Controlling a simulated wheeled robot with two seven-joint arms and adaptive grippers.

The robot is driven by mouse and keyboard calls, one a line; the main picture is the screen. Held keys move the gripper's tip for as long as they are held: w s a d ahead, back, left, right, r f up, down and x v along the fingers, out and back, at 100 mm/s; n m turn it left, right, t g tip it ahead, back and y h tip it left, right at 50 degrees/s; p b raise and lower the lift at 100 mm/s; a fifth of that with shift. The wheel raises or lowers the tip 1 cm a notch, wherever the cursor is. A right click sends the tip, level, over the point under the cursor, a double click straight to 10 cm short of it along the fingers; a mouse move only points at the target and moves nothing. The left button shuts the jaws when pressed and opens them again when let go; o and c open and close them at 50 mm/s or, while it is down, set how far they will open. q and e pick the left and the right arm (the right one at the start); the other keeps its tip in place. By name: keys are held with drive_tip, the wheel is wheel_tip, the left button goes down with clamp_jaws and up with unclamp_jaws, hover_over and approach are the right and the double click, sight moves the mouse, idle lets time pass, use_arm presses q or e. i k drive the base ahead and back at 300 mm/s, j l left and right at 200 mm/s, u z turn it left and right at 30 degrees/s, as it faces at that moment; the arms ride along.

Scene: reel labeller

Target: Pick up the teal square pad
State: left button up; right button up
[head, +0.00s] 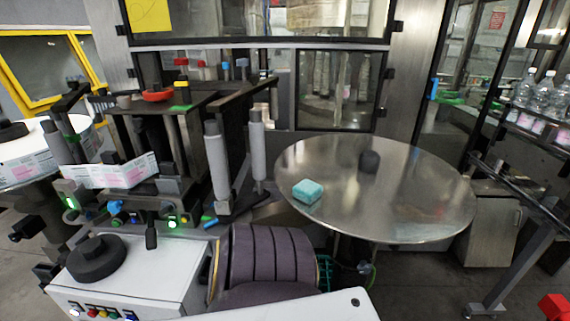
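The teal square pad (307,192) lies on the left part of the round metal table (420,205) in the head view. It looks like a small thick block with rounded edges, and nothing touches it from above. Neither of my grippers shows in the head view.
Grey rollers (216,160) of the labeller stand to the left. A white cabinet (140,275) and a dark ribbed drum (265,255) are in front. The table's right side is clear.

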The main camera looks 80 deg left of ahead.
sight(308, 191)
drive_tip(key=u, duration=2.4)
